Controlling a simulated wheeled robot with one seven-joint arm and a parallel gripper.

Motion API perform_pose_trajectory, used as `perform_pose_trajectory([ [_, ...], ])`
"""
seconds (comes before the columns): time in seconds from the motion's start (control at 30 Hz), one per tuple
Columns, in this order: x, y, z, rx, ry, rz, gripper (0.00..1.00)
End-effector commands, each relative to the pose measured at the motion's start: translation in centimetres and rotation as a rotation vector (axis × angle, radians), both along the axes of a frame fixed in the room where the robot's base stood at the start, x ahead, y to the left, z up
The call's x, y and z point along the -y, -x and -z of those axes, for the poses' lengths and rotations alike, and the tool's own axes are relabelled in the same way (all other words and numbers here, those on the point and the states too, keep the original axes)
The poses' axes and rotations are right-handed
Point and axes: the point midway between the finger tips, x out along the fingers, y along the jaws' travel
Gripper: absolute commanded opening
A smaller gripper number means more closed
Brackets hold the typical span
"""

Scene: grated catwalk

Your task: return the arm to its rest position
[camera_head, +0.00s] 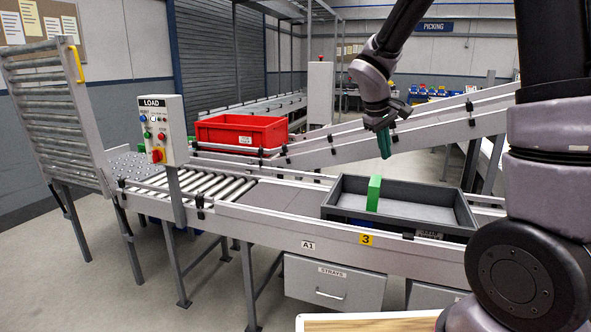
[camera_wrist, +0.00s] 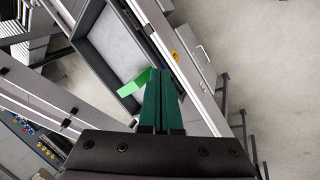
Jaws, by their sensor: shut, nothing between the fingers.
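My gripper (camera_head: 384,143) hangs from my arm above the conveyor, pointing down, with its green fingers together and nothing between them. In the wrist view my gripper (camera_wrist: 158,88) shows its two dark green fingers side by side, shut. My arm comes in from the right of the head view.
A red crate (camera_head: 241,131) sits on the rear conveyor. A control box marked LOAD (camera_head: 163,130) stands on a post at the left. A raised roller gate (camera_head: 45,100) is at the far left. A drawer marked STRAYS (camera_head: 333,284) hangs below the conveyor.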

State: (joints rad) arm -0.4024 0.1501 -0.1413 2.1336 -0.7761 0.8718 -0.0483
Motion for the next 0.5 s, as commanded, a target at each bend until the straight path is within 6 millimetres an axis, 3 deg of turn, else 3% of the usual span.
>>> perform_pose_trajectory([
  [0.03,0.8,1.6,-1.9,0.03,-0.06,0.059,0.0],
  [0.2,2.0,7.0,-6.4,0.111,-0.261,0.247,0.0],
  [0.5,2.0,16.5,-12.0,0.27,-0.605,0.516,0.0],
])
